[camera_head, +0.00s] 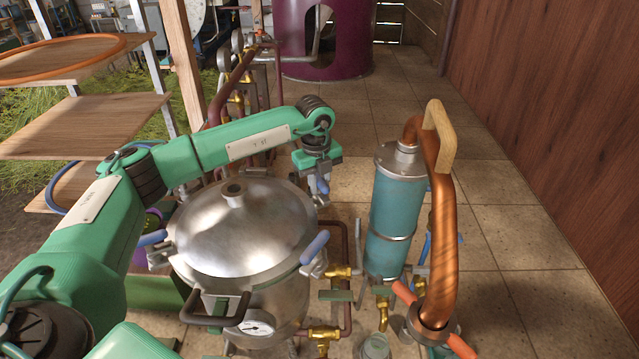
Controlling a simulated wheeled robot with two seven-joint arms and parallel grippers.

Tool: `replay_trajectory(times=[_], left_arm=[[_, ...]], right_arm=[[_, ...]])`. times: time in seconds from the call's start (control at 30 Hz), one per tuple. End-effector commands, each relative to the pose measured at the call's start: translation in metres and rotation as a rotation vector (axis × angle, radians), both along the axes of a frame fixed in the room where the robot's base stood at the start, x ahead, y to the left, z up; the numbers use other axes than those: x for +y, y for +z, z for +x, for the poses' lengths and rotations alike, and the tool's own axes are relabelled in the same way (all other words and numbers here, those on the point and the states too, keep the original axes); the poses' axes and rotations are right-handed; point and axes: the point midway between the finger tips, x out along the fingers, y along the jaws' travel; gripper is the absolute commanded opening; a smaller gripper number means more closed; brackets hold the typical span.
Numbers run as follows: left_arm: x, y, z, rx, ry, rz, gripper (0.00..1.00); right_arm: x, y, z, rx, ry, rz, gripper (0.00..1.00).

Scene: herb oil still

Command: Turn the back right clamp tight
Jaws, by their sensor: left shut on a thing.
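The steel pot (205,262) stands at the centre left with its domed lid (240,225) on. My left arm reaches over the lid from the left. My left gripper (321,183) points down at the back right of the lid, shut on the blue handle of the back right clamp (323,187). The fingers hide part of this clamp. The front right clamp (315,248) has a blue handle tilted up to the right. Another clamp (152,238) with a blue handle sits at the left rim. My right gripper is not in view.
A teal cylinder (394,215) stands right of the pot, with a thick copper pipe (443,240) and wooden handle (438,135) beside it. Brass valves (322,335) and pipes lie low between them. Wooden shelves (95,125) stand at the left. Tiled floor at right is clear.

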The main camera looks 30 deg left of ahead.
Motion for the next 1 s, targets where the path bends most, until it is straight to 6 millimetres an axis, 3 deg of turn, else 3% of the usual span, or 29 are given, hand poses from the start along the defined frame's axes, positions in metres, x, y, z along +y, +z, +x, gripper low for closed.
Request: replay_trajectory(times=[0.27, 1.0], left_arm=[[0.001, -0.004, 0.000, -0.002, -0.152, 0.000, 0.00], [0.002, -0.003, 0.000, -0.002, -0.848, 0.000, 0.00]], right_arm=[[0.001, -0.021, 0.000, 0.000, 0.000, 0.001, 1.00], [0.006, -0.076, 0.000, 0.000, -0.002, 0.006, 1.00]])
